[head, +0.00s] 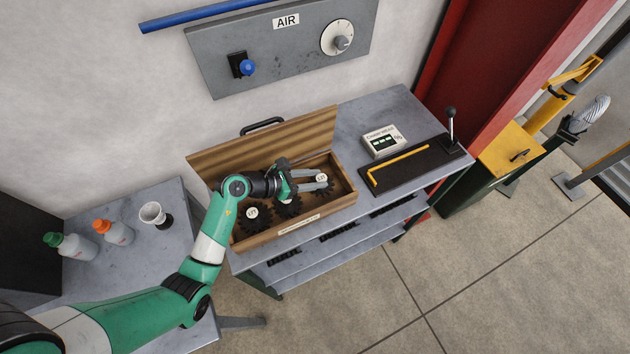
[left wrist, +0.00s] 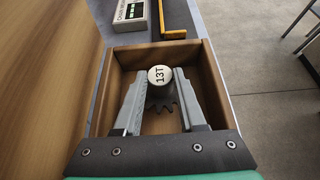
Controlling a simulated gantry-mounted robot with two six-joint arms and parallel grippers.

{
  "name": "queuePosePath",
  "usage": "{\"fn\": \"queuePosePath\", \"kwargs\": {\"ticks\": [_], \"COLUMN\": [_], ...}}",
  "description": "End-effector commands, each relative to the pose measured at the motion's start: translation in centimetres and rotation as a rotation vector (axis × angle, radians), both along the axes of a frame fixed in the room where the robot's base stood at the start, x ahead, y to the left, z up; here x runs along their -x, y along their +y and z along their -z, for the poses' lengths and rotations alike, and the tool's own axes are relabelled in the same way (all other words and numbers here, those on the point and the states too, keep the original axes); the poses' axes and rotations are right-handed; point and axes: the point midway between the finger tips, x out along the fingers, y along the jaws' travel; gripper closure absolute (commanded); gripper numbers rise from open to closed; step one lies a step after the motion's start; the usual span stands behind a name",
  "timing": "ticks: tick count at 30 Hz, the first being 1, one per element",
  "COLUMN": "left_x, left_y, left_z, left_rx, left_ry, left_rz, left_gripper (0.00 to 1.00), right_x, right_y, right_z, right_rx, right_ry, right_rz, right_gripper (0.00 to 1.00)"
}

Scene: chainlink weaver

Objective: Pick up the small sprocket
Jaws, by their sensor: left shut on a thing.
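The small sprocket (head: 321,178) is dark and toothed, with a white hub cap; it is in the right end of the open wooden box (head: 340,205). In the left wrist view the sprocket's cap (left wrist: 160,75) reads 13T, and some dark teeth show below it. My left gripper (head: 318,181) reaches into the box from the left. Its two grey fingers are shut on the sprocket's hub, one on each side. Whether the sprocket is clear of the box floor, I cannot tell. My right gripper is in neither view.
Two larger dark sprockets, one at the box's left end (head: 252,214) and one in the middle (head: 289,207), lie beside my wrist. The lid (head: 225,155) stands open behind. A black tray with a yellow bar (head: 400,165) and a small counter box (head: 384,141) are to the right.

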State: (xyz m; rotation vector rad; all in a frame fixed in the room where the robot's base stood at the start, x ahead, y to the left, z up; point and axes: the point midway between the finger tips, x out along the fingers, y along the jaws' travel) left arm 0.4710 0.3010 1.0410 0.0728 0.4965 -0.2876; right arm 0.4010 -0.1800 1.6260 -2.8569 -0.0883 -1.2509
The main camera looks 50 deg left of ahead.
Motion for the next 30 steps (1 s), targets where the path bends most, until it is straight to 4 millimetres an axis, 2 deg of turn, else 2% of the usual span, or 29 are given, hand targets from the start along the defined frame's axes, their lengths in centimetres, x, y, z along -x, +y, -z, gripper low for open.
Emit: {"fn": "queuePosePath", "kwargs": {"ticks": [1, 8, 12, 18, 23, 30], "left_x": [0.3, 4.2, 7.6, 10.5, 11.3, 11.3], "left_y": [-0.3, -3.1, -5.5, -7.6, -8.2, -8.2], "left_z": [-1.6, -7.3, -8.5, -10.0, -10.4, -10.4], "left_rx": [-0.002, -0.003, 0.000, 0.000, 0.000, 0.000], "left_ry": [-0.006, -0.006, -0.001, -0.001, -0.002, -0.003], "left_rz": [0.001, 0.002, 0.002, 0.001, 0.001, 0.000], "left_gripper": [1.00, 1.00, 1.00, 1.00, 1.00, 1.00], "right_x": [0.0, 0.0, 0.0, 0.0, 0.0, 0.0], "right_y": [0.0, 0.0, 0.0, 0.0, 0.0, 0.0], "right_z": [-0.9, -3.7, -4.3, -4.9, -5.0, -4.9], "right_rx": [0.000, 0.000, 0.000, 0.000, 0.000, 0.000], "right_ry": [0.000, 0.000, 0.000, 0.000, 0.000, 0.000], "right_rz": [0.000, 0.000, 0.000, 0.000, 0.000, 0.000], "right_gripper": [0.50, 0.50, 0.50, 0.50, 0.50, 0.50]}}
